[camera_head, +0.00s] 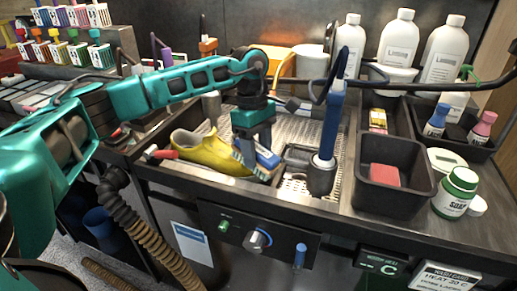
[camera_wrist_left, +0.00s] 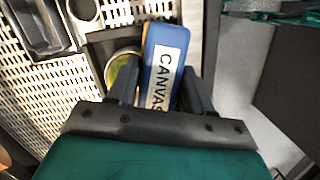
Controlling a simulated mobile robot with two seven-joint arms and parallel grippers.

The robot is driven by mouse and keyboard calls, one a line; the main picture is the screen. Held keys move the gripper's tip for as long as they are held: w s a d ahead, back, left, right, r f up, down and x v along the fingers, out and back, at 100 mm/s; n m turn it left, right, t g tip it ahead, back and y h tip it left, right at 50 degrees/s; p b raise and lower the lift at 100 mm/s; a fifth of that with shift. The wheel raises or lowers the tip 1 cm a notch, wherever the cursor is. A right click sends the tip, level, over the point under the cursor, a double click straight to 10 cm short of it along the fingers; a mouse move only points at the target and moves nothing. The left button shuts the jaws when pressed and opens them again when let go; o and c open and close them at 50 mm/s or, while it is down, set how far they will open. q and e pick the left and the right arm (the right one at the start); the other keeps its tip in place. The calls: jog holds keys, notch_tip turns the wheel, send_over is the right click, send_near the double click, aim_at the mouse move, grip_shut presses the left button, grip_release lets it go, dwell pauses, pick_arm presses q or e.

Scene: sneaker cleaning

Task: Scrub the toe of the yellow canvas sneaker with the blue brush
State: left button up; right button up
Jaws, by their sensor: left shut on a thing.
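The yellow canvas sneaker (camera_head: 205,152) lies on the perforated metal tray, its right end beside and partly behind the blue brush (camera_head: 266,158). My left gripper (camera_head: 254,143) is shut on the brush. In the left wrist view the brush's blue back (camera_wrist_left: 168,42) carries a label reading "CANVAS" and sits between the two fingers of the left gripper (camera_wrist_left: 158,72). My right gripper is not in view.
A blue-handled tool (camera_head: 331,125) stands upright in a black holder right of the brush. Black bins (camera_head: 392,198), a green-capped soap jar (camera_head: 456,193) and white bottles (camera_head: 398,40) fill the right and back. A red-ended tool (camera_head: 160,153) lies left of the sneaker.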

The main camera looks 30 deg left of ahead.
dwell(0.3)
pick_arm(q)
jog(key=shift+s+a+f+b, duration=0.1)
jog(key=shift+a+f+b, duration=0.05)
jog(key=shift+f+b, duration=0.35)
jog(key=shift+a+f+b, duration=0.1)
jog(key=shift+f+b, duration=0.2)
jog(key=shift+f, duration=0.3)
dwell(0.3)
